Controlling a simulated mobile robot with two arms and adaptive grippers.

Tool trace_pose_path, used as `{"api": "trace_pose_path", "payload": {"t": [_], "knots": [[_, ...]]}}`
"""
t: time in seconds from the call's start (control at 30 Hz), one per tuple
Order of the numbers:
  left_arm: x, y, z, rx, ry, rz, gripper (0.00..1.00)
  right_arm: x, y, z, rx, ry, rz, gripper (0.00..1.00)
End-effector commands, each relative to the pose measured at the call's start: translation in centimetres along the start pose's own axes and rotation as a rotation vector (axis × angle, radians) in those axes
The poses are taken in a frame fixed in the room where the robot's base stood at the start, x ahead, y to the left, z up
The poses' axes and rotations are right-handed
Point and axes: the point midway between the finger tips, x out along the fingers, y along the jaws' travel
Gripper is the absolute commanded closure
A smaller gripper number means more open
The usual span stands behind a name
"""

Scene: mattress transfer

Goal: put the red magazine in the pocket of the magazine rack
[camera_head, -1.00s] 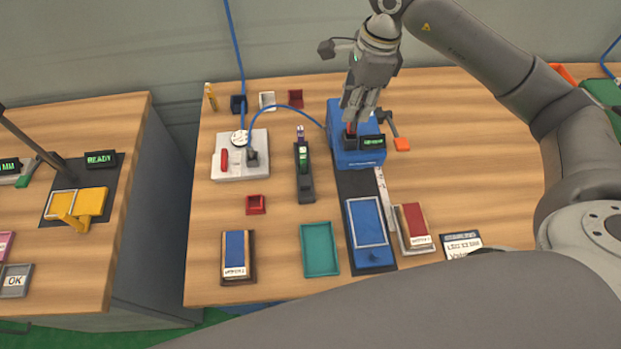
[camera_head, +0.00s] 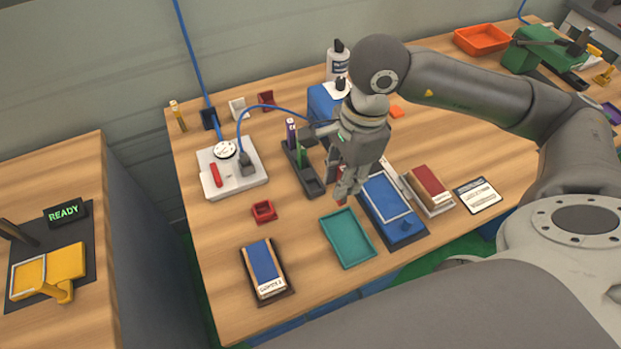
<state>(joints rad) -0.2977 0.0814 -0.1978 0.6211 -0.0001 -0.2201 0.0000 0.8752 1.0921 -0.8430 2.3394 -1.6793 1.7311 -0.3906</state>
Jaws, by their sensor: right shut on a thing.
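My right gripper (camera_head: 347,188) points down over the table, shut on the red magazine (camera_head: 340,201). Only a small red part of the magazine shows at the fingertips; the fingers hide the rest. The dark magazine rack (camera_head: 307,178) stands just left of the gripper. A purple magazine (camera_head: 291,131) and a green magazine (camera_head: 301,153) stand upright in its rear pockets. Its front pocket (camera_head: 314,187) looks empty. The held magazine is to the right of this pocket and apart from it. My left gripper is not in view.
A teal tray (camera_head: 347,238) lies in front of the gripper. A blue-framed board (camera_head: 387,200) is close on the right. The blue machine (camera_head: 325,103) stands behind. A grey socket box (camera_head: 232,180) with a blue cable is left of the rack.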

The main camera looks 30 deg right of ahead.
Motion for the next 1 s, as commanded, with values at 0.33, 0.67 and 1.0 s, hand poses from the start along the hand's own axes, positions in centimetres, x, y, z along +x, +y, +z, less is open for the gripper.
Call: {"api": "trace_pose_path", "payload": {"t": [0.33,0.67,1.0], "knots": [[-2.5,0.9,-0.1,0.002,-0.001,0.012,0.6,2.5,-6.6,-0.1,0.002,-0.002,0.002,1.0],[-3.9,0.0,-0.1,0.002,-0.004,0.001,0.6,7.3,-10.8,-0.7,0.001,-0.001,0.003,1.0],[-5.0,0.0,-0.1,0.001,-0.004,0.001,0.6,9.4,-12.1,-1.1,0.002,0.001,0.005,1.0]]}}
